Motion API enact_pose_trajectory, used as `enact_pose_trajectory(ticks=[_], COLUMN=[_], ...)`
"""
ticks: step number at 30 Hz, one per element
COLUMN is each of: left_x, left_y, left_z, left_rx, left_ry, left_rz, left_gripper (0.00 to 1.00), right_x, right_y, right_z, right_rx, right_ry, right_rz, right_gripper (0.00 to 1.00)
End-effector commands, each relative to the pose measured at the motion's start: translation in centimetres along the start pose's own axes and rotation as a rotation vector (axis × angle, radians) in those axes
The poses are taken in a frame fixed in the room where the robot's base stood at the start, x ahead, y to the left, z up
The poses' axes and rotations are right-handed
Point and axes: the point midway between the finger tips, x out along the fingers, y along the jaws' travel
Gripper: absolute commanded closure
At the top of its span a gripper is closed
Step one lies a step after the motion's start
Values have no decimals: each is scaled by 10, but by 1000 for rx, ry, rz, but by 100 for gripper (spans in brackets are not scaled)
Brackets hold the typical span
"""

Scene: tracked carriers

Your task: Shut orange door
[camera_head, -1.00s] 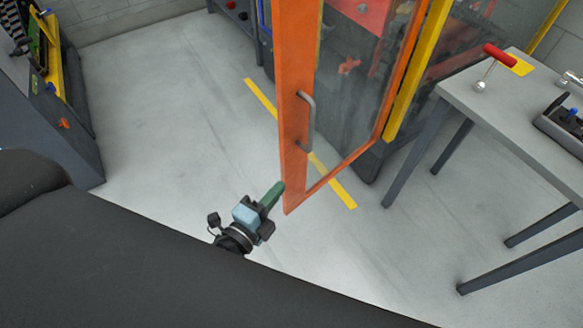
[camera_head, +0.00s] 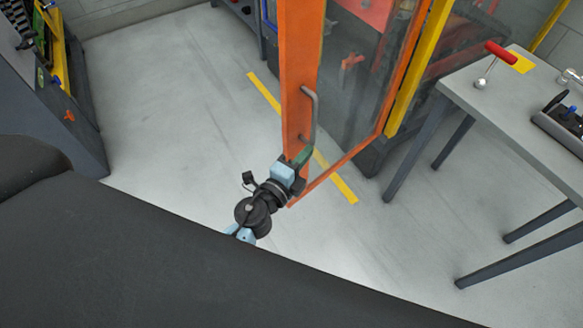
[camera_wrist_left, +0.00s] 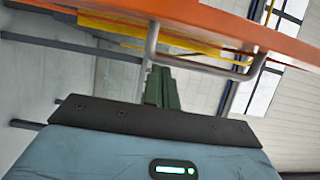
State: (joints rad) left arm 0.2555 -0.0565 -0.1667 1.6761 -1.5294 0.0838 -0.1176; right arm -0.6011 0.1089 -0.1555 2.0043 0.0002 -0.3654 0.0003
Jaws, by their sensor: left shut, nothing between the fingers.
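The orange door (camera_head: 299,100) stands open, its orange frame holding a clear pane. A grey bar handle (camera_head: 314,115) is on its face near the free edge. My left gripper (camera_head: 303,156) is shut and empty, its green fingers at the lower part of the door, just below the handle. In the left wrist view the orange door (camera_wrist_left: 230,28) crosses the top, and the handle (camera_wrist_left: 205,64) runs beneath it. The green fingers (camera_wrist_left: 161,86) appear close to one leg of the handle; whether they touch it I cannot tell. My right gripper is not in view.
A grey table (camera_head: 470,105) with a red-handled lever (camera_head: 500,53) stands to the right of the door. A dark machine with yellow and orange parts (camera_head: 50,100) is at the left. Grey floor with a yellow line (camera_head: 263,92) lies clear between them.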

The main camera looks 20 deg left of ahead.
Motion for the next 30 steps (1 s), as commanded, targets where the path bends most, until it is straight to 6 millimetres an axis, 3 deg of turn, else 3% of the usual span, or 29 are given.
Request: enact_pose_trajectory(ticks=[9, 30], left_x=[12, 13], left_y=[1, 1], left_z=[34, 48], left_rx=[1, 4], left_ry=[0, 20], left_rz=[2, 1], left_gripper=[100, 100], right_x=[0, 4], right_y=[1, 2], right_z=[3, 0], right_rx=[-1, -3], right_ry=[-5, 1], right_rz=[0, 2], right_gripper=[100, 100])
